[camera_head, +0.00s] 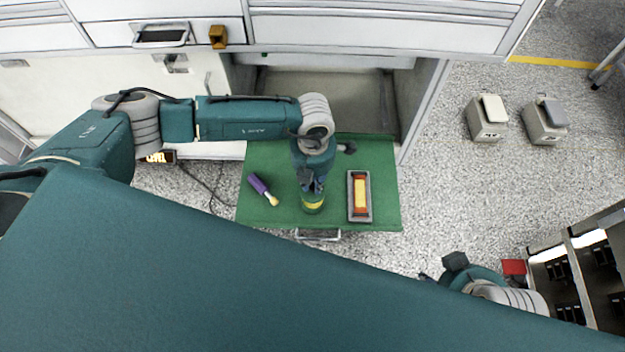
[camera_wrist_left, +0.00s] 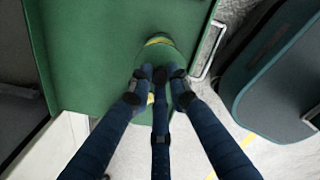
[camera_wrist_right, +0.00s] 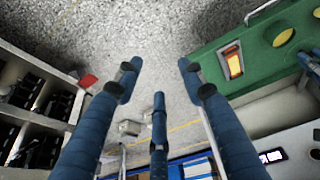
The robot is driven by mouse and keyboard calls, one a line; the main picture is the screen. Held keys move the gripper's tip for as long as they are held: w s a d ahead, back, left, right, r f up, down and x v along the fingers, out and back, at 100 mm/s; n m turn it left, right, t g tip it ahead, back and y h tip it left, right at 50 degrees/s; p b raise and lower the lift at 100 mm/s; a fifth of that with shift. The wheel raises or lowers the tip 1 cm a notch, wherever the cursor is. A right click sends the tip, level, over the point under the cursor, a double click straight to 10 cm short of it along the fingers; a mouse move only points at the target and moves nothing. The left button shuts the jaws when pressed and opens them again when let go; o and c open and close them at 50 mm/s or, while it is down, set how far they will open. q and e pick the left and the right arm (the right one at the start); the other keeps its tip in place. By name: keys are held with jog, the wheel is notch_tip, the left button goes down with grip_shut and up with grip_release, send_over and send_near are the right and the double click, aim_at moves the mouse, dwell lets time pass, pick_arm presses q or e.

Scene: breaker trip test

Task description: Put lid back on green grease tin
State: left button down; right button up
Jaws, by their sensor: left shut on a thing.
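The green grease tin (camera_head: 313,207), with a yellow band, stands on the green work surface near its front edge. My left gripper (camera_head: 311,187) is directly over it, pointing down. In the left wrist view its fingers (camera_wrist_left: 161,76) are closed around a round green piece that looks like the lid (camera_wrist_left: 158,58); yellow shows at its far edge and beside the fingers. The fingers hide much of the lid and tin, so I cannot tell whether the lid is seated. My right gripper (camera_wrist_right: 158,82) is open and empty, away from the work surface, over the floor.
A grey tray (camera_head: 359,196) with an orange and yellow insert lies right of the tin. A purple-handled brush (camera_head: 262,189) lies to the left. A dark small object (camera_head: 347,149) is behind. A drawer cabinet (camera_head: 380,30) stands at the back, and shelves (camera_head: 590,265) at the right.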

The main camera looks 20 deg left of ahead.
pick_arm(q)
jog(key=shift+f+b, duration=0.7)
jog(key=shift+f, duration=0.15)
jog(key=shift+f+b, duration=0.55)
jog(key=shift+f, duration=0.2)
jog(key=shift+f+b, duration=0.3)
jog(key=shift+f, duration=0.1)
pick_arm(e)
jog(key=w+a+r+t+y, duration=0.1)
jog(key=w+a+r+t, duration=0.1)
jog(key=w+r+t, duration=0.2)
jog(key=w+a+r+t+y, duration=0.1)
jog(key=w+a+r+t, duration=0.2)
jog(key=w, duration=0.7)
jog(key=shift+w+r+t, duration=0.25)
jog(key=shift+r+t, duration=0.15)
jog(key=shift+r, duration=0.4)
jog(key=shift+s+d+f+g, duration=0.3)
jog(key=shift+s+f, duration=0.15)
jog(key=shift+f, duration=0.1)
pick_arm(q)
jog(key=shift+f, duration=0.15)
pick_arm(e)
jog(key=shift+w+a+r, duration=0.2)
jog(key=shift+w+r, duration=0.05)
jog(key=shift+r, duration=0.05)
jog(key=shift+s+d+f, duration=0.1)
jog(key=shift+f, duration=0.05)
dwell(0.7)
